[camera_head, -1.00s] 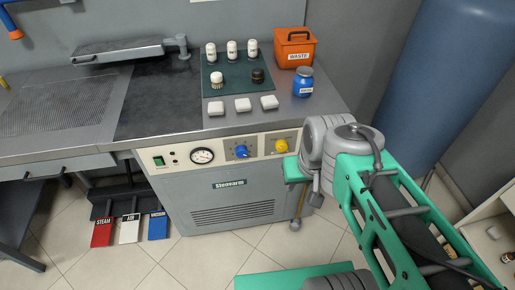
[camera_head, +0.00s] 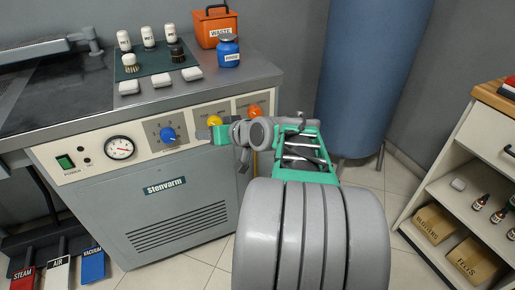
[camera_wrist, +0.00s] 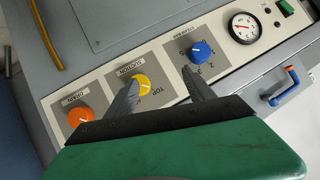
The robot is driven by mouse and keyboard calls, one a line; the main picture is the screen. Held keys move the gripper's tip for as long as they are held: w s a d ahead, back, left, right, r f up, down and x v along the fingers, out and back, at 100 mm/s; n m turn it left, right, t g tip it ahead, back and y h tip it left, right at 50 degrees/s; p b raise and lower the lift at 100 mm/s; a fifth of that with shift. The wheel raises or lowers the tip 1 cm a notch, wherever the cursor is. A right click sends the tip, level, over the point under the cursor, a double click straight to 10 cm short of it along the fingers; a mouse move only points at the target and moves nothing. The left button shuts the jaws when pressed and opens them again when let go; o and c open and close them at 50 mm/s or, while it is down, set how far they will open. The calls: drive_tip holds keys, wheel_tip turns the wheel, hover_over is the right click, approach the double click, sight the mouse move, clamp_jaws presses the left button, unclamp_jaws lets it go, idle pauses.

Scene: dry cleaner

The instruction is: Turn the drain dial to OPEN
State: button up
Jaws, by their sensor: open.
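My gripper (camera_wrist: 161,76) is open and empty. Its left finger is close beside or in front of the yellow suction dial (camera_wrist: 142,86), and its right finger is below the blue dial (camera_wrist: 200,51). The drain dial lies left of both fingers. In the head view my gripper (camera_head: 206,133) is in front of the panel near the yellow dial (camera_head: 214,120).
Beside the dials are a gauge (camera_head: 119,147) and a green power switch (camera_head: 65,161). Bottles and white blocks stand on the worktop above. A blue tank (camera_head: 365,80) and an open shelf unit (camera_head: 455,190) stand to the right.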

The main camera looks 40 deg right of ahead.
drive_tip(key=s+d+f+m+t+h+b, duration=0.1)
drive_tip(key=d+f+t+b, duration=0.15)
drive_tip(key=d, duration=0.35)
drive_tip(key=s+d+f+m+t+h+b, duration=0.1)
drive_tip(key=s+d+f+m+b, duration=0.1)
drive_tip(key=d+b, duration=0.25)
drive_tip(key=m+t+h+b, duration=0.1)
drive_tip(key=t+h+b, duration=0.1)
approach(257, 114)
drive_tip(key=w, duration=0.4)
drive_tip(key=w+d+b, duration=0.1)
drive_tip(key=w, duration=0.3)
drive_tip(key=shift+d+f, duration=0.15)
drive_tip(key=shift+d, duration=0.05)
drive_tip(key=shift+w+d, duration=0.1)
drive_tip(key=shift+w, duration=0.25)
clamp_jaws()
